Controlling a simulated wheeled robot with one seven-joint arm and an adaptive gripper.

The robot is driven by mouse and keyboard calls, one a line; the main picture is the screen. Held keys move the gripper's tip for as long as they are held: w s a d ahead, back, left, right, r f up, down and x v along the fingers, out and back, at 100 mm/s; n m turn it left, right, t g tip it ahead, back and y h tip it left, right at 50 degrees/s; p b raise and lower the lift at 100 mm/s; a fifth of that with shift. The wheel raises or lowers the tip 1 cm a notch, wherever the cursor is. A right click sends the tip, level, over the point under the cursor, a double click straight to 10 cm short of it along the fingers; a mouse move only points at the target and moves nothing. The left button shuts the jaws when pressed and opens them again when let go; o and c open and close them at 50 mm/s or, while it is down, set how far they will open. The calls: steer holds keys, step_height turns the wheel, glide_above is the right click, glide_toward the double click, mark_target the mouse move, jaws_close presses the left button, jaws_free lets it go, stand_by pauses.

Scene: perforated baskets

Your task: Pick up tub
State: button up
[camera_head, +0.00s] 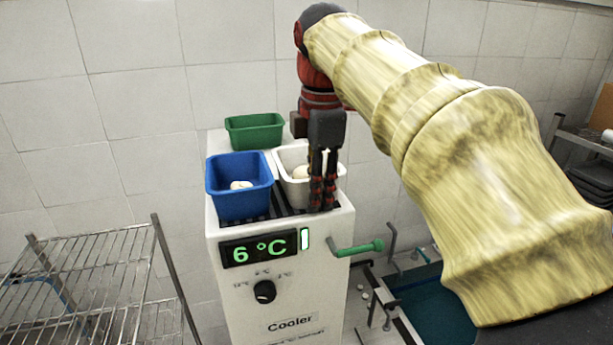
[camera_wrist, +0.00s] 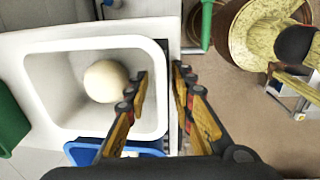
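A white tub (camera_wrist: 55,52) holds a pale round ball (camera_wrist: 105,81). In the head view the white tub (camera_head: 287,156) sits on top of the cooler at the right, partly hidden by my gripper (camera_head: 323,199). My gripper points down at the tub's right side. In the wrist view my gripper (camera_wrist: 161,72) has one finger over the tub's inside and the other beyond its right rim. A gap shows between the fingertips, with the rim between them. I see no clear contact.
A blue tub (camera_head: 226,203) with a small white item (camera_head: 241,185) stands left of the white tub. A green tub (camera_head: 254,132) stands behind. The cooler (camera_head: 272,312) bears all three and has a green-handled tap (camera_head: 363,248). A wire rack (camera_head: 95,278) stands at left.

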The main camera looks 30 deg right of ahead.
steer(key=shift+w, duration=0.1)
steer(key=shift+c, duration=0.4)
steer(key=shift+c, duration=1.2)
jaws_close()
steer(key=shift+f, duration=0.1)
